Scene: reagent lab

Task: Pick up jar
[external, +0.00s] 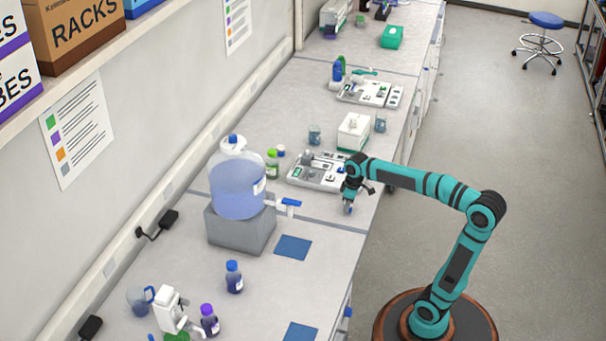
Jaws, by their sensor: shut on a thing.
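My gripper (352,196) is above the bench's right edge, just right of the grey tray (304,180). It is shut on a small pale, bluish thing (348,209), which looks like a jar. The fingers hide much of it, and it is too small to make out a lid or label. I cannot tell whether it touches the bench top or is a little above it.
A large clear carboy (236,180) with a blue-handled tap stands on a grey block (241,228). A green-capped bottle (272,164), glass beakers (314,134) and a white box (353,131) stand near the tray. Blue mats (293,247) lie in front. The bench edge is close to my gripper.

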